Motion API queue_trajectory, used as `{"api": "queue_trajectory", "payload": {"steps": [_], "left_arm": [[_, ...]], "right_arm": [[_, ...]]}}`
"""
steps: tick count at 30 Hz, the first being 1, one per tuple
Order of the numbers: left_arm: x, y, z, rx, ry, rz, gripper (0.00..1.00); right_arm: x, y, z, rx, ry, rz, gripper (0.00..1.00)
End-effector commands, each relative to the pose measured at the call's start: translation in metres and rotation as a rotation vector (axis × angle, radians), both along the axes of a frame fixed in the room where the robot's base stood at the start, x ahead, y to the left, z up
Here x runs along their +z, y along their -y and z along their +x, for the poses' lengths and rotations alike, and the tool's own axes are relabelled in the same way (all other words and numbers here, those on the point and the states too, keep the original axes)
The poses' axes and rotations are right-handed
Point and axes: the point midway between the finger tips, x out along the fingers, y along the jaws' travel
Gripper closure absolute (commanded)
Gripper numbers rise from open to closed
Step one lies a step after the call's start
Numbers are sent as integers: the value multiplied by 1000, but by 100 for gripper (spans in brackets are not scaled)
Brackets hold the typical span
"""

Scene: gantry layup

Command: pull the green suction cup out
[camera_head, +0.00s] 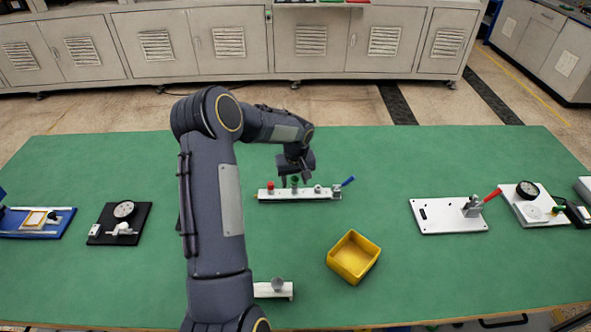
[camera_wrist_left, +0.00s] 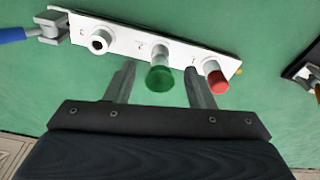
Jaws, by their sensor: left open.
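The green suction cup (camera_head: 294,180) stands on a white bar (camera_head: 320,194) near the middle of the table. A red suction cup (camera_head: 271,186) stands to its left on the same bar. In the left wrist view the green cup (camera_wrist_left: 160,77) shows between the two open fingers of my left gripper (camera_wrist_left: 160,85), and the red cup (camera_wrist_left: 217,80) is outside the right finger. My left gripper also shows in the head view (camera_head: 295,180), at the green cup. Whether a finger touches it I cannot tell. My right gripper is not in view.
A blue-handled clamp (camera_head: 345,183) is at the bar's right end. A yellow bin (camera_head: 353,257) stands in front. A white plate with a red-handled clamp (camera_head: 445,216) lies to the right. Black and blue fixtures lie to the left. Green table (camera_head: 400,160) is clear behind the bar.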

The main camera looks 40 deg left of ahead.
Motion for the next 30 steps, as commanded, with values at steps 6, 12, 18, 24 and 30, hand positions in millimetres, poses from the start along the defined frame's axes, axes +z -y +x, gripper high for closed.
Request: {"api": "queue_trajectory", "payload": {"steps": [6,12,18,24,30], "left_arm": [[-24,-2,2,1,-1,-2,51],[-30,-3,2,-1,1,-1,51],[-30,-3,2,-1,1,0,55],[-30,-3,2,-1,1,-1,81],[-30,-3,2,-1,1,0,76]], "right_arm": [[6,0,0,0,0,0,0],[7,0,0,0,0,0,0],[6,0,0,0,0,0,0],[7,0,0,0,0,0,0],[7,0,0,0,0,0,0]]}}
